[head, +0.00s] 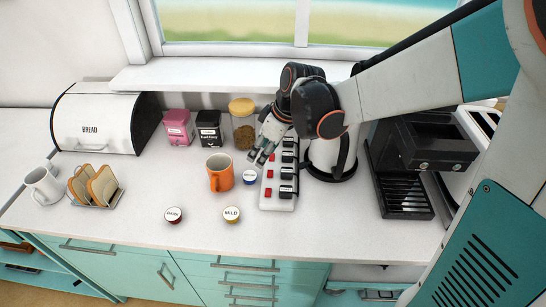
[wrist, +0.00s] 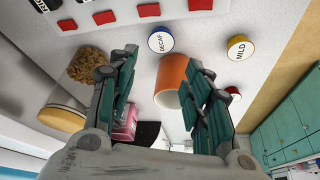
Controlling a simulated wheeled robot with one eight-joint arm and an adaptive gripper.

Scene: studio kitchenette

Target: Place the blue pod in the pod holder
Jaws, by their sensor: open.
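The blue pod (head: 250,177) is a small disc with a white top and blue rim. It lies on the counter right of the orange mug and just left of a white strip. In the wrist view the pod (wrist: 160,41) reads DECAF, and its whole top shows. My gripper (head: 257,158) is open and empty, near the pod on its window side, apart from it. In the wrist view my two fingers (wrist: 162,64) are spread, with the pod beyond the tips. The black coffee machine (head: 425,140) stands at the right. I cannot clearly make out a pod holder.
The orange mug (head: 219,173) stands close left of the pod. The white strip (head: 277,203) bears red squares and black blocks. The MILD pod (head: 232,214) and a red-rimmed pod (head: 174,215) lie in front. A glass jar (head: 243,126) and kettle (head: 331,158) stand behind.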

